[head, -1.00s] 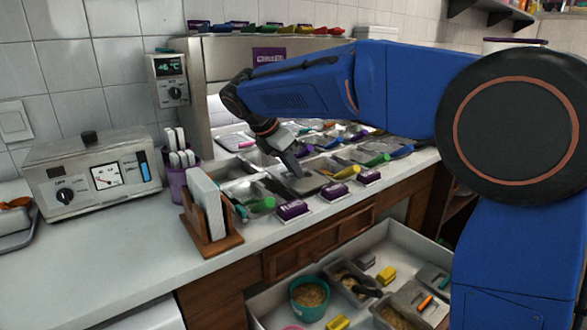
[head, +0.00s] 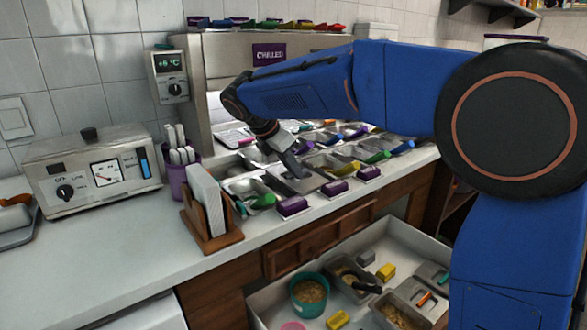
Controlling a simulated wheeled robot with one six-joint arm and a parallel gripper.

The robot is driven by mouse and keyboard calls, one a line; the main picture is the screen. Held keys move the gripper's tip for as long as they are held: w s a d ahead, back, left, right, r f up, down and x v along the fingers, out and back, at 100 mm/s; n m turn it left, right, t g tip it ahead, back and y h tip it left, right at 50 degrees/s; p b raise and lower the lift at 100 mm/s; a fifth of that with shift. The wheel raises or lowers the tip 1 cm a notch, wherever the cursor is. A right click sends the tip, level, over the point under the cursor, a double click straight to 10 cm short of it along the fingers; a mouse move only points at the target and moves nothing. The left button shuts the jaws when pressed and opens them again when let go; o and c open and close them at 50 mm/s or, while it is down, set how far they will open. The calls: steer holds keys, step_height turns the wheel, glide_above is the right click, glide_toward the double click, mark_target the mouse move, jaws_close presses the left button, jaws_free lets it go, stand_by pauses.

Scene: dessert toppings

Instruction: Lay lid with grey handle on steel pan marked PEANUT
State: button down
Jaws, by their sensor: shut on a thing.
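My gripper (head: 298,172) is at the end of my blue arm, low over the front row of steel pans in the counter. It is shut on a flat grey lid (head: 303,185), which lies about level at pan height. The lid's handle is hidden between the fingers. I cannot tell whether the lid touches the pan below it. Purple labels stand along the counter's front edge: one (head: 292,206) in front of the lid's left side, one (head: 334,188) to its right. Their writing is too small to read surely, so I cannot tell which pan is PEANUT.
A green scoop (head: 264,201) lies in the pan left of the lid, a yellow scoop (head: 346,169) to its right. A wooden holder (head: 213,243) with white cards stands at the left. An open drawer (head: 262,308) with tubs is below.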

stand_by(0.3)
steer(key=c, duration=1.8)
jaws_free()
steer(key=c, duration=0.3)
steer(key=shift+r, duration=0.1)
steer(key=shift+r, duration=3.9)
